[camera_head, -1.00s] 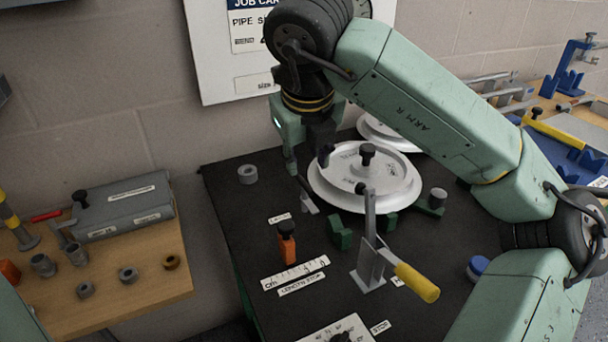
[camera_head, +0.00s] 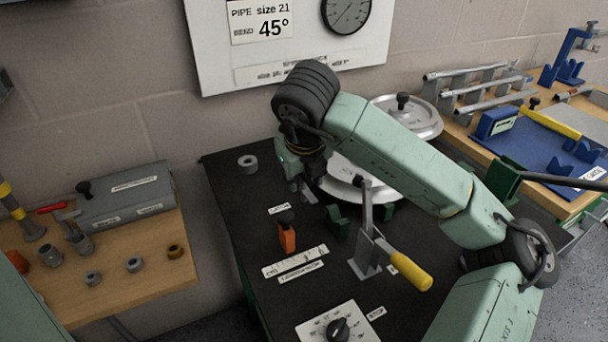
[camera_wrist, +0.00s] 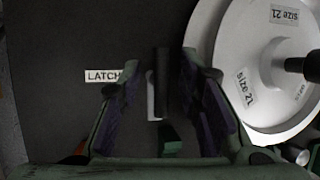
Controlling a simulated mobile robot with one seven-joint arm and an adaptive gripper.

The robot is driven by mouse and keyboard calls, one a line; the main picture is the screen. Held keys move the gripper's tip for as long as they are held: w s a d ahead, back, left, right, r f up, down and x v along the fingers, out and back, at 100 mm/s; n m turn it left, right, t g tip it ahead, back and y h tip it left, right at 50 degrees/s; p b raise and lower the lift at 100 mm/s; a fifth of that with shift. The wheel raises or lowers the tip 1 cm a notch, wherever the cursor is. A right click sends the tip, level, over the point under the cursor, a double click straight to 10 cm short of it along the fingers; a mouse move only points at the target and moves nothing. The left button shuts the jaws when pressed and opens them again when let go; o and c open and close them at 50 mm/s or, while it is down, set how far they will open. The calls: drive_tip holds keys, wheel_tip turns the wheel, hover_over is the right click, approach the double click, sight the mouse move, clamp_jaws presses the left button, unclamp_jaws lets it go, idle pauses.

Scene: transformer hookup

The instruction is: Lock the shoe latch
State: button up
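The latch, a small lever with a dark upright handle (camera_wrist: 163,68), stands beside the "LATCH" label (camera_wrist: 104,76) on the black bench top. In the wrist view my gripper (camera_wrist: 160,84) is open, one finger on each side of the handle, with gaps visible. In the head view my gripper (camera_head: 304,190) is low at the left edge of the white die disc (camera_head: 335,172) and mostly hides the latch. The "LATCH" label also shows there (camera_head: 279,208). A green block (camera_head: 338,222), perhaps the shoe, sits in front of the disc.
A lever with a yellow grip (camera_head: 410,273) rises right of an orange stop (camera_head: 287,236) and ruler strip. A dial plate (camera_head: 338,327) is at the front. A second white disc (camera_head: 418,122) is behind my arm. A grey ring (camera_head: 247,164) lies on clear bench at left.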

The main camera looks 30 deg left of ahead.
drive_tip(key=shift+c, duration=0.4)
clamp_jaws()
